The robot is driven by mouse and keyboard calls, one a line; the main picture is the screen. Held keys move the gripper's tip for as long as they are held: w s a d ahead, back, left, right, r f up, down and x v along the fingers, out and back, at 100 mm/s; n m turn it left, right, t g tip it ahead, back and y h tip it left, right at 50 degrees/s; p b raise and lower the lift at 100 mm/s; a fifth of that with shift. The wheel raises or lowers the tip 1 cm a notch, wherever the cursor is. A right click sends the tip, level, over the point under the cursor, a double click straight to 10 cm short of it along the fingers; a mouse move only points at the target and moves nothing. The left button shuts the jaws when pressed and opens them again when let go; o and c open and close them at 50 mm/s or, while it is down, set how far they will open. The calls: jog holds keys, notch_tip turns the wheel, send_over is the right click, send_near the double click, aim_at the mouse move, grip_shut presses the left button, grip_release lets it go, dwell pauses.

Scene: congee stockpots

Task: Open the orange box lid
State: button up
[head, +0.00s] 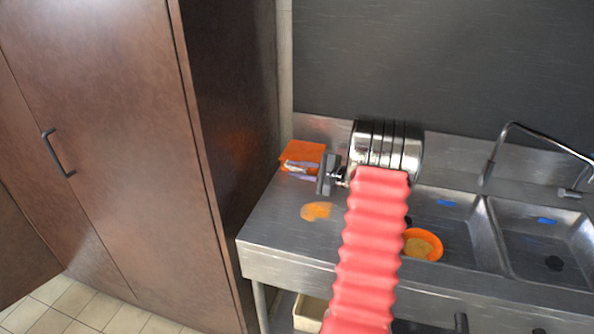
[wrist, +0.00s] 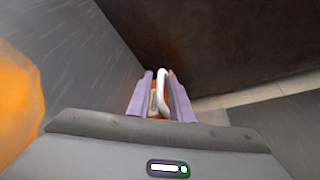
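The orange box (head: 308,151) stands at the back left of the steel counter, near the wall and the tall cabinet. My gripper (head: 295,169) is at its front side, with its two lavender fingers pointing left in the head view. In the wrist view my gripper (wrist: 160,85) has its fingers on either side of a white loop-shaped handle (wrist: 162,77). Some orange shows behind the handle. I cannot tell whether the fingers press on the handle. The box's lid edge is not clear, and part of the box is hidden by the fingers.
Shiny steel pots (head: 385,148) stand right beside my arm. An orange round patch (head: 316,211) is on the counter. The brown cabinet (head: 235,110) closes off the left.

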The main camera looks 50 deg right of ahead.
grip_shut()
jog(key=shift+a+f, duration=0.1)
jog(key=shift+a, duration=0.2)
jog(key=shift+d, duration=0.1)
jog(key=shift+d+r, duration=0.1)
jog(key=shift+r, duration=0.25)
